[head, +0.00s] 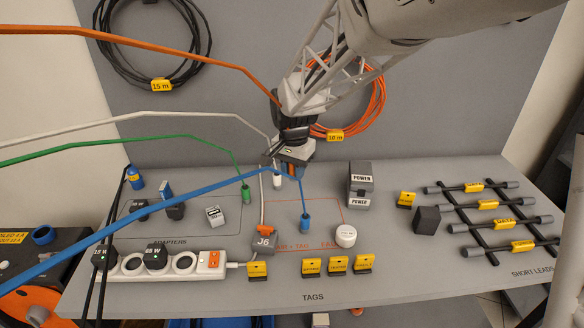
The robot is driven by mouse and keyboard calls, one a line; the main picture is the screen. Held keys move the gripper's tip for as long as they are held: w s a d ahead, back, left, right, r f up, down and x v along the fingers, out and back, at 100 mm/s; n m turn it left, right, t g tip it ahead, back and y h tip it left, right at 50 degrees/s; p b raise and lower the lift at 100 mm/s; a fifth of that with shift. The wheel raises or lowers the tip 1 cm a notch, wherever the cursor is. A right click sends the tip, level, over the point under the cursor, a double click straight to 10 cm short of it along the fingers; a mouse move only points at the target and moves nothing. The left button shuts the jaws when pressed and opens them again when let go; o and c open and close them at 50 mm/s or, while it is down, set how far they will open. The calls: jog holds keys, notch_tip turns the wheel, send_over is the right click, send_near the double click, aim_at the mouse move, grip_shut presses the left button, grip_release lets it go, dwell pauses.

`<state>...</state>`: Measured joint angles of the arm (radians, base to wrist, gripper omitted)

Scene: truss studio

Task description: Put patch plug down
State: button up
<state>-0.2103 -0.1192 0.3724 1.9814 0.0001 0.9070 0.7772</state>
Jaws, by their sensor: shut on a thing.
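My gripper (290,167) points down above the middle of the grey table. It is shut on what looks like the orange patch plug (291,172), of which only a small orange part shows between the fingers. The orange cable (190,56) runs from the upper left to behind my gripper. A blue plug (305,223) stands upright below and to the right, inside an orange outline on the table. A white plug (277,181) stands just below my gripper, and a green plug (246,194) stands to its left. The gap under the held plug is partly hidden.
Blue (150,206), green and white cables cross the left side. A power strip (165,264), yellow tags (338,265), POWER boxes (360,185) and a short-lead rack (490,217) stand around.

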jog(key=w+a, duration=0.1)
jog(key=a, duration=0.2)
send_over(283, 218)
notch_tip(283, 218, down, 5)
jog(key=shift+w+f+n, duration=0.1)
jog(key=shift+f+n, duration=0.1)
jog(key=shift+n, duration=0.1)
jog(key=shift+f, duration=0.15)
jog(key=shift+f, duration=3)
jog(key=shift+f, duration=1.85)
jog(key=shift+f, duration=0.15)
